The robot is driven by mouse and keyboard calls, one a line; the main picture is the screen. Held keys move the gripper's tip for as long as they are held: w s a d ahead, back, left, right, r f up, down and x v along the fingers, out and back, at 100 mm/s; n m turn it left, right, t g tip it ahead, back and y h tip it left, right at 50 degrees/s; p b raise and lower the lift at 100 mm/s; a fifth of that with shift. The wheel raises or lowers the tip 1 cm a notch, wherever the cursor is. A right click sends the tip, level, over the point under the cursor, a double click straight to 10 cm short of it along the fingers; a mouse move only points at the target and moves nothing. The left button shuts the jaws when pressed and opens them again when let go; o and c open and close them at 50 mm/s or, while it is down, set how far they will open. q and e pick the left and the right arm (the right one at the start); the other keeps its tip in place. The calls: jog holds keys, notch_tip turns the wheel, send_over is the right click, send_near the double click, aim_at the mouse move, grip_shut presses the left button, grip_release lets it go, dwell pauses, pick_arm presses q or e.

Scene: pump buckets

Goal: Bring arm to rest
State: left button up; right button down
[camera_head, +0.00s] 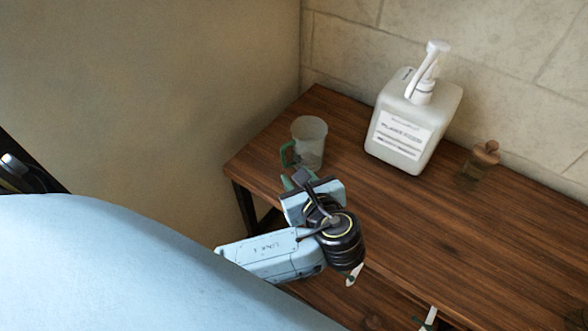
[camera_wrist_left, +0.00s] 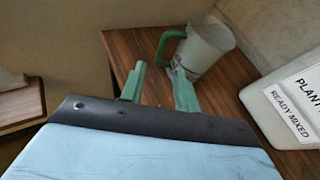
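My left gripper (camera_head: 293,178) is above the left front part of the wooden table, short of a pale cup with a green handle (camera_head: 312,144). In the left wrist view its two green fingers (camera_wrist_left: 158,85) stand apart with a gap between them, and nothing is held there. The cup (camera_wrist_left: 205,48) stands upright just beyond the fingertips in that view. My right gripper is not in view in either picture.
The wooden table (camera_head: 470,240) stands against a tiled wall. A white pump bottle with a label (camera_head: 402,125) stands at its back, also in the left wrist view (camera_wrist_left: 290,108). A small brown stoppered jar (camera_head: 480,160) stands right of it.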

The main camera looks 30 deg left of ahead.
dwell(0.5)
pick_arm(q)
jog(key=s+a+f+n+g+h, duration=0.1)
jog(key=s+f+n+g+h, duration=0.15)
jog(key=s+n+h, duration=0.5)
jog(key=s+a+f+n+g+h, duration=0.1)
jog(key=s+f+n+g+h, duration=0.15)
jog(key=s+n, duration=0.95)
notch_tip(320, 180, down, 24)
jog(key=w+n, duration=0.2)
jog(key=n, duration=0.1)
jog(key=s+a+f+g, duration=0.2)
jog(key=s+a+f, duration=0.2)
jog(key=s+f, duration=1.2)
jog(key=shift+f, duration=0.2)
